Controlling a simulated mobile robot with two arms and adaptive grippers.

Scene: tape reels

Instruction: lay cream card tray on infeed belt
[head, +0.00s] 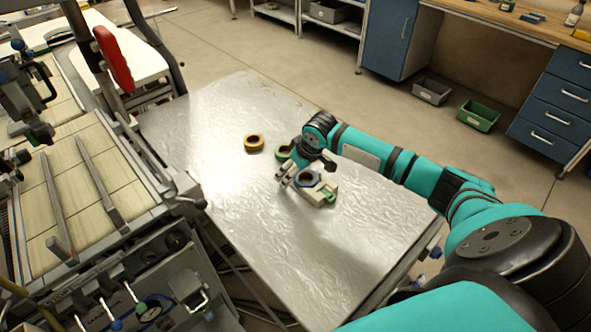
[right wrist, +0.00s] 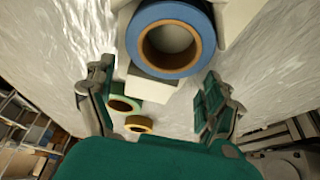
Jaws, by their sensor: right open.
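The cream card tray (head: 330,184) lies on the metal table with a blue tape reel (head: 308,178) on it. A small green part shows at the tray's right edge. In the right wrist view, the tray's cream tab (right wrist: 148,86) and the blue reel (right wrist: 170,38) lie ahead of my right gripper (right wrist: 158,95). Its fingers are open and apart, one to each side of the tab. In the head view my right gripper (head: 292,178) is at the tray's left end. The infeed belt (head: 88,190) is at the left, with two rails above it. My left gripper is out of view.
A green reel (head: 284,152) and an orange-yellow reel (head: 253,143) lie on the metal table (head: 250,230) behind the tray. The table's near part is clear. The machine frame (head: 165,190) stands between table and belt. Grey (head: 431,91) and green (head: 478,115) bins sit on the floor.

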